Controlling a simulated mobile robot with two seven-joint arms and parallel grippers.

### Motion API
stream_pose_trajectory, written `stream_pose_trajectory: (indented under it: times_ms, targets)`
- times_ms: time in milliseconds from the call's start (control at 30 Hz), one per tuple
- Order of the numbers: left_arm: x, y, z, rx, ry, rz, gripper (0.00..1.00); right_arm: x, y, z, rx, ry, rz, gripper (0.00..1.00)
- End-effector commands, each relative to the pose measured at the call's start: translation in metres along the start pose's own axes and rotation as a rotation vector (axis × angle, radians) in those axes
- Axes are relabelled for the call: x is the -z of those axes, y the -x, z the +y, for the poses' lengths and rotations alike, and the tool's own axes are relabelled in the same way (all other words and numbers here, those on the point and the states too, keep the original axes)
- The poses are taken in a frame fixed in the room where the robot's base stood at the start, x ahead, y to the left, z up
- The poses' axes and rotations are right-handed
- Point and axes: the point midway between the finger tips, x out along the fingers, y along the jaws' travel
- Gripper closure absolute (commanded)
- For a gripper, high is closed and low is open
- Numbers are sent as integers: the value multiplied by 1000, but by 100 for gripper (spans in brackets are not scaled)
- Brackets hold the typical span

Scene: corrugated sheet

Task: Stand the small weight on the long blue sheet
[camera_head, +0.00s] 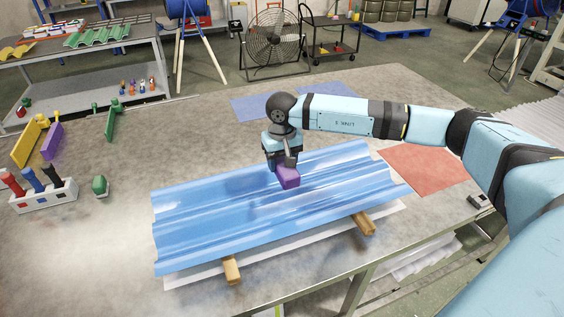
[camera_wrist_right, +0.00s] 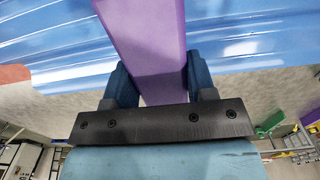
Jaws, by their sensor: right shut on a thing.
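The long blue corrugated sheet (camera_head: 215,225) lies across wooden supports on the table. It also fills the upper part of the right wrist view (camera_wrist_right: 50,45). My right gripper (camera_head: 284,168) is over the middle of the sheet and is shut on a purple block (camera_head: 289,178), which appears to be the small weight. In the right wrist view the purple block (camera_wrist_right: 148,45) sits between the two blue fingers. I cannot tell whether its underside touches the sheet. My left gripper is not in view.
Wooden supports (camera_head: 232,270) stick out at the sheet's front edge. A red mat (camera_head: 425,168) lies to the right and a blue mat (camera_head: 250,107) behind. At left stand a white holder (camera_head: 45,196), a small green object (camera_head: 100,186) and purple (camera_head: 52,141) and green (camera_head: 112,122) pieces.

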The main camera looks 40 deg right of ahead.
Motion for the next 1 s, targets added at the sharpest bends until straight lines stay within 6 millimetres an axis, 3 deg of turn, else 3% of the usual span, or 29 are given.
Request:
stream_pose_trajectory:
  times_ms: [400,800,1000]
  targets:
    - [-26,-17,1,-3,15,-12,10,0,-38,0,0,0,0,100]
    - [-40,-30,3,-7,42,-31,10,0,-73,0,1,0,0,100]
    - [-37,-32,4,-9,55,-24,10,0,-82,0,1,0,1,100]
